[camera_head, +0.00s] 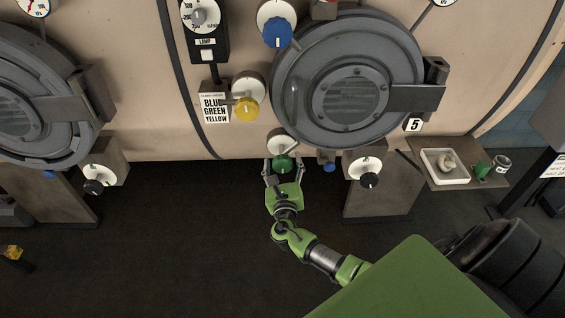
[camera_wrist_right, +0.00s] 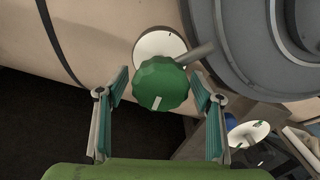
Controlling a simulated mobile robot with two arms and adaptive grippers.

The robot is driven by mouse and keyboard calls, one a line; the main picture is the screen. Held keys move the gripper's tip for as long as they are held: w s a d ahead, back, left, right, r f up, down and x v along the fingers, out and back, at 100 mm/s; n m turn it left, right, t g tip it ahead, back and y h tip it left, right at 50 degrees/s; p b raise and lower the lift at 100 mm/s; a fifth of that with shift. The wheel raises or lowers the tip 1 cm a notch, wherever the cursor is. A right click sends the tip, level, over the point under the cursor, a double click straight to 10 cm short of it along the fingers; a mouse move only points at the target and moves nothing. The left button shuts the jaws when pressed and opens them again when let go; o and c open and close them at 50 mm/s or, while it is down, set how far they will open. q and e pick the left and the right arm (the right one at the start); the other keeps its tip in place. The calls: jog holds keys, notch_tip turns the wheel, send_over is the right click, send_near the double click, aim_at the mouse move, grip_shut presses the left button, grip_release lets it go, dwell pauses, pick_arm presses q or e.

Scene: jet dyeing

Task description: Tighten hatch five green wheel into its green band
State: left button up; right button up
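The green wheel (camera_head: 283,163) sits on a white dial plate (camera_head: 277,143) below and left of the round grey hatch (camera_head: 350,90), which bears the label 5 (camera_head: 413,125). In the right wrist view the green wheel (camera_wrist_right: 161,85) is faceted, with a white mark low on its face. Part of its white dial (camera_wrist_right: 158,46) shows behind it; no green band can be made out. My right gripper (camera_head: 283,172) is at the wheel from below. In the right wrist view its fingers (camera_wrist_right: 160,90) stand apart on both sides of the wheel, with gaps. My left gripper is not in view.
A yellow knob (camera_head: 246,109) and a blue knob (camera_head: 277,33) are above left. A black knob (camera_head: 369,180) on a white dial is to the right. A shelf (camera_head: 484,181) holds a white tray and a mug. Dark floor lies open below.

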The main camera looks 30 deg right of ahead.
dwell(0.3)
jog(key=v, duration=1.2)
jog(key=shift+d, duration=0.1)
jog(key=s+f+m+g+y+b, duration=0.1)
jog(key=s+f+m+g+y, duration=0.3)
jog(key=f, duration=0.7)
jog(key=s+f+m+g+h+b, duration=0.1)
jog(key=s+f+m, duration=0.3)
jog(key=f, duration=0.6)
jog(key=s+f+m+g+y+b, duration=0.1)
jog(key=s+f+m+g+y, duration=0.15)
jog(key=s+f, duration=0.6)
jog(key=s+a+f+m+g+y+b, duration=0.1)
jog(key=s+a+f+m+g+y, duration=0.1)
jog(key=s+f+m, duration=0.8)
jog(key=s+a+f+m+g+y+b, duration=0.1)
jog(key=s+a+f+m+g, duration=0.3)
jog(key=s+f+m, duration=0.6)
jog(key=s+a+f+y, duration=0.1)
jog(key=s+a, duration=0.1)
jog(key=s, duration=0.4)
jog(key=shift+s+a+f+g, duration=0.25)
jog(key=shift+s+f+g, duration=0.05)
jog(key=shift+s+g, duration=0.1)
